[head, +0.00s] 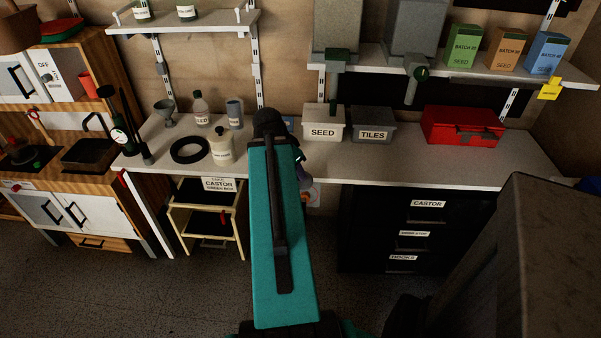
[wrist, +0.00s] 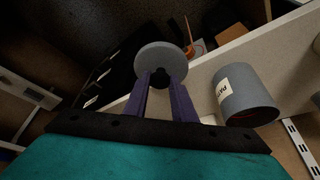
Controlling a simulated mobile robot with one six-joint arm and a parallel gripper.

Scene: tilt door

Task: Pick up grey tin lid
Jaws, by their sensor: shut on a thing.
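The grey tin lid (wrist: 160,57) is a round disc with a dark knob in the wrist view. My gripper (wrist: 161,82) has its two purple fingers shut on that knob, with the disc beyond the fingertips. A grey tin (wrist: 240,93) with a white label is to the right of the lid, apart from it. The tin's open end faces the lower right of the wrist view. In the head view my teal arm covers most of the gripper; a bit of purple finger (head: 304,176) shows at the counter's front edge. The lid is not clearly visible there.
The white counter (head: 440,160) holds a black ring (head: 190,149), a cream pot (head: 222,150), a SEED box (head: 323,125), a TILES box (head: 373,127) and a red case (head: 463,125). Black drawers (head: 410,235) stand below. Open floor lies in front.

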